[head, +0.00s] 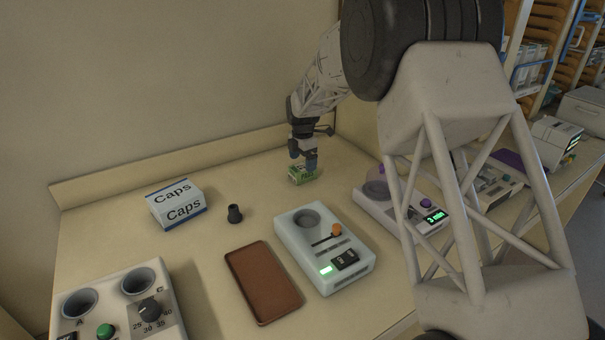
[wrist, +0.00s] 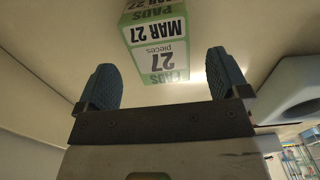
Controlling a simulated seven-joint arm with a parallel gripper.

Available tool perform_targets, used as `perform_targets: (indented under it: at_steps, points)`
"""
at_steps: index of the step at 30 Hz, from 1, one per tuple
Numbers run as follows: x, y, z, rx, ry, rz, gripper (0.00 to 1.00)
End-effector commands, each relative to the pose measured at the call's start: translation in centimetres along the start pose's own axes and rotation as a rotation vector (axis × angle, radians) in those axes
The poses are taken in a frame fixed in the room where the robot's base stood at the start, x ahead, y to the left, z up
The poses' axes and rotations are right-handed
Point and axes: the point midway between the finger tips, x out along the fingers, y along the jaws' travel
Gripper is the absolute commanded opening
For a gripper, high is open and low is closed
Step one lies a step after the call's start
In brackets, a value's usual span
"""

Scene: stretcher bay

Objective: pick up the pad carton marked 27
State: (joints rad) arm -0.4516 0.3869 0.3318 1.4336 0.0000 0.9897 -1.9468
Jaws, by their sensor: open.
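The pad carton (head: 301,176) is a small green and white box on the bench near the back wall. In the wrist view the carton (wrist: 158,50) shows "PADS", "MAR 27" and "27 pieces", upside down in the picture. My gripper (head: 303,162) is at the carton in the head view, pointing down and partly covering it. In the wrist view my gripper (wrist: 172,80) is open, with its two blue fingers spread wide and the carton seen between and beyond them. I cannot tell whether a finger touches it.
A Caps box (head: 176,205) and a small dark cup (head: 234,213) stand to the left. A brown tray (head: 262,282) and a pale device with an orange knob (head: 325,250) lie in front. Another device (head: 400,208) is at right. Bench around the carton is clear.

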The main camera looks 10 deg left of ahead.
Motion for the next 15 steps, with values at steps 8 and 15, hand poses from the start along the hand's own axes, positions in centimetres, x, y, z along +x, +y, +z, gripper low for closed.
perform_targets:
  at_steps: [8, 15]
  points:
    - [0.1, 0.0, 0.0, 0.000, 0.000, 0.000, 0.94]
    - [1.7, 0.0, -0.1, 0.000, 0.000, -0.001, 0.94]
